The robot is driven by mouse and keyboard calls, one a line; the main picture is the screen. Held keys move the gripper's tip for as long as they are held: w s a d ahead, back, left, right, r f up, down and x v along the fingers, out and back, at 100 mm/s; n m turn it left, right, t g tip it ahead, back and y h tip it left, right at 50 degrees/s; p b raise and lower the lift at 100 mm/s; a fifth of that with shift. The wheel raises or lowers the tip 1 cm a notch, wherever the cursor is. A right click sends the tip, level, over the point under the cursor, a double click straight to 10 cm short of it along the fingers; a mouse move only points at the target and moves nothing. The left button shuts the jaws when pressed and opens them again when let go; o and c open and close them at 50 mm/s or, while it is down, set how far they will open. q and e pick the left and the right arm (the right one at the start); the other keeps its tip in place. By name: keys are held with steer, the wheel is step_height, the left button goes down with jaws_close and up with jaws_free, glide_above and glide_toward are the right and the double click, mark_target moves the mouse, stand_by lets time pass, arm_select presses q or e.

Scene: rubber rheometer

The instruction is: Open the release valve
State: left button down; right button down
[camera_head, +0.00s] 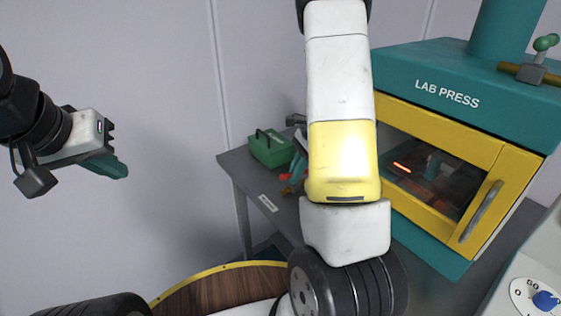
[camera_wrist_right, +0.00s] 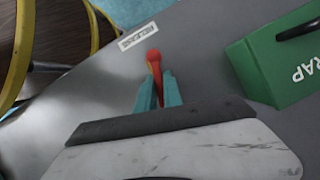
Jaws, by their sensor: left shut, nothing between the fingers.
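The release valve's red-tipped handle (camera_wrist_right: 153,58) stands beside the white RELEASE label (camera_wrist_right: 137,36) on the grey table in the right wrist view. In the head view, red parts of it (camera_head: 285,177) show left of my right arm. My right gripper (camera_wrist_right: 158,88) has its teal fingers close on either side of the handle's lower part, with the red tip beyond the fingertips. I cannot tell whether they press on it. The fingers (camera_head: 298,168) are partly hidden by my forearm in the head view. My left gripper (camera_head: 120,168) is shut and empty, raised at the left, far from the valve.
A green box marked SCRAP (camera_head: 270,148) stands close behind the valve; it also shows in the right wrist view (camera_wrist_right: 285,62). The teal and yellow lab press (camera_head: 440,60) stands at the right, its door shut. A round wooden surface (camera_head: 215,295) is in front.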

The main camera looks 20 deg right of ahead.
steer(key=n+g, duration=0.1)
steer(key=n, duration=0.2)
stand_by(0.4)
steer(key=c, duration=1.5)
jaws_free()
steer(key=v, duration=0.7)
steer(key=shift+w+d+r, duration=0.1)
steer(key=shift+w+r, duration=0.1)
steer(key=shift+r, duration=0.15)
steer(key=shift+r, duration=0.1)
